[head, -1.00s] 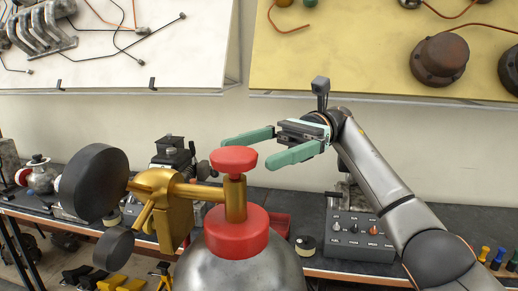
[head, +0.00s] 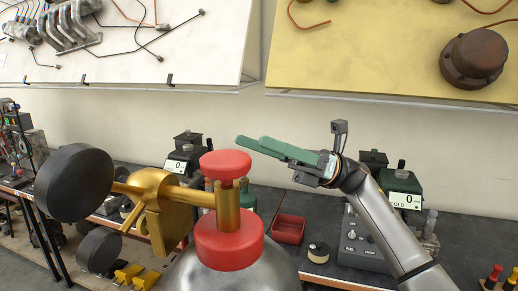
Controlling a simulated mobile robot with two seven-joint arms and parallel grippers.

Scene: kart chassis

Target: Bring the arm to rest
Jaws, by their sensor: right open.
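My right arm (head: 385,220) comes in from the lower right and reaches up and to the left. Its right gripper (head: 250,144) has green fingers that point left, above and behind the red knob (head: 225,165) in the picture. The fingers are seen nearly edge-on, so they overlap and their gap looks narrow. They are open, with nothing between them. My left gripper is not in view.
A round metal tank (head: 225,275) with a red collar (head: 229,240) and brass valve (head: 155,205) stands in front. Behind it, a dark workbench holds a red tray (head: 289,229) and a control box (head: 362,243). White (head: 130,55) and yellow (head: 385,50) boards hang above.

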